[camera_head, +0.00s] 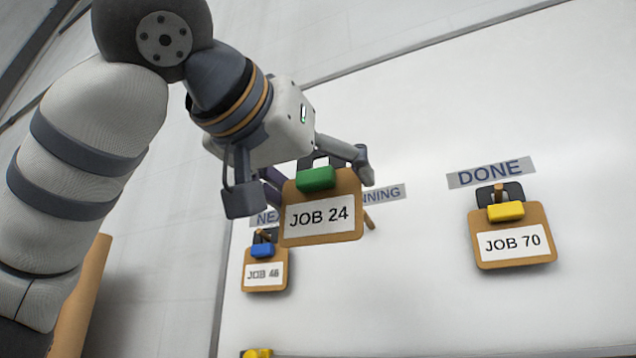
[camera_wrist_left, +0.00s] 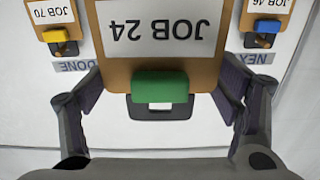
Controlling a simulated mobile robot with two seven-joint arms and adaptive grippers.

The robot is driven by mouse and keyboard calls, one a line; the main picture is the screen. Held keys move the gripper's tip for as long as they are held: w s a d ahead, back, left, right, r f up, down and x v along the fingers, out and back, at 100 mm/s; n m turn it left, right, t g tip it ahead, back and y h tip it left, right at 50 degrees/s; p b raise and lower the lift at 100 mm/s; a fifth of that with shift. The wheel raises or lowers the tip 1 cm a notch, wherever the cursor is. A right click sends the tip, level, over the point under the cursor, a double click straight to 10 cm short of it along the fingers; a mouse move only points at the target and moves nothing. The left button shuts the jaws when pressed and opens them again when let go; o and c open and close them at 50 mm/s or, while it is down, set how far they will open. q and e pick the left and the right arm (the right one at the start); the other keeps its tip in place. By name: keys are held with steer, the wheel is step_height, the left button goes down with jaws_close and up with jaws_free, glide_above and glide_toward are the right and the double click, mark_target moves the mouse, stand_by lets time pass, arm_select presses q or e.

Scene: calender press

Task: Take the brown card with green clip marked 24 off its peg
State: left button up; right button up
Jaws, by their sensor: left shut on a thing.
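The brown card with green clip (camera_head: 321,238) reads JOB 24 and hangs in front of the board in the head view. In the left wrist view the card (camera_wrist_left: 120,72) shows upside down, its green clip and dark hanger between the fingers. My left gripper (camera_head: 303,186) is shut on this card, one finger on each side. A bare wooden peg (camera_head: 369,220) sticks out of the board to the card's right, under the partly hidden RUNNING label. The card looks clear of this peg. My right gripper is not in view.
A JOB 70 card (camera_head: 515,255) with yellow clip hangs on a peg under DONE (camera_head: 490,172). A card with blue clip (camera_head: 264,280), its number hard to read, hangs lower left. Another yellow thing (camera_head: 257,353) shows at the bottom edge. The white board (camera_head: 400,300) is otherwise bare.

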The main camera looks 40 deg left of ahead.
mark_target(313, 169)
arm_select(q)
steer(key=shift+r+v, duration=0.2)
steer(key=shift+v, duration=0.95)
steer(key=shift+r+v, duration=0.2)
steer(key=shift+v, duration=0.9)
